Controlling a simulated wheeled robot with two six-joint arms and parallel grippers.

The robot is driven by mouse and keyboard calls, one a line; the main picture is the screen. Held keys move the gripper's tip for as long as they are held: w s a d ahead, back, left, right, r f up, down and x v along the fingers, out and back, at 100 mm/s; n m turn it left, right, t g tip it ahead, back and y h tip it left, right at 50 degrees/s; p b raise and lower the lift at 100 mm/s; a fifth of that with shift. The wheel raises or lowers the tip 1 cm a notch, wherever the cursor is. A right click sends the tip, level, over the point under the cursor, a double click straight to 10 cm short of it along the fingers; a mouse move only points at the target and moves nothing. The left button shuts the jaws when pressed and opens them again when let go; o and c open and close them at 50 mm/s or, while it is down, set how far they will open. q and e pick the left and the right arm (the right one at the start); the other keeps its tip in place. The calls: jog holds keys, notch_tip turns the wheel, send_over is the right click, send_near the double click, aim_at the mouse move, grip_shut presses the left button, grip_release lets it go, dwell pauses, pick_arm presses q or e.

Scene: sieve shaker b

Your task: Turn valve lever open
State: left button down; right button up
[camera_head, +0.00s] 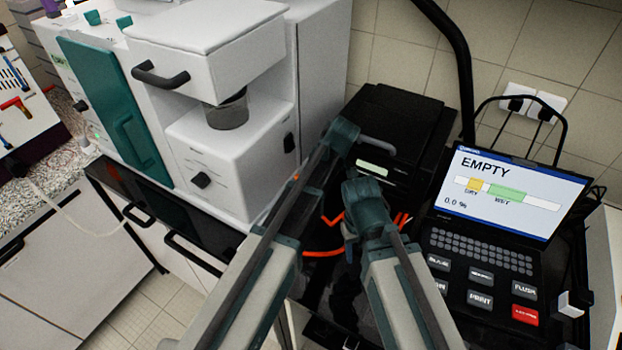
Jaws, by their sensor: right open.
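No valve lever can be made out with certainty. My right gripper (352,245) is open, mostly hidden in the dark area behind my right arm's teal joint. Its fingertips are hard to make out, and I see nothing held. A screen (510,197) at the right reads EMPTY and 0.0 %.
A white machine (225,160) with a dark handle and a glass jar (227,110) stands at left. A keypad panel (480,280) with a red button is below the screen. Orange cables (325,253) run between my arms. A tiled wall (410,40) closes the back.

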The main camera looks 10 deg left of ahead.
pick_arm(q)
jog(key=shift+w+n, duration=0.1)
jog(key=shift+n, duration=0.2)
jog(key=c, duration=0.8)
grip_release()
jog(key=shift+o, duration=0.2)
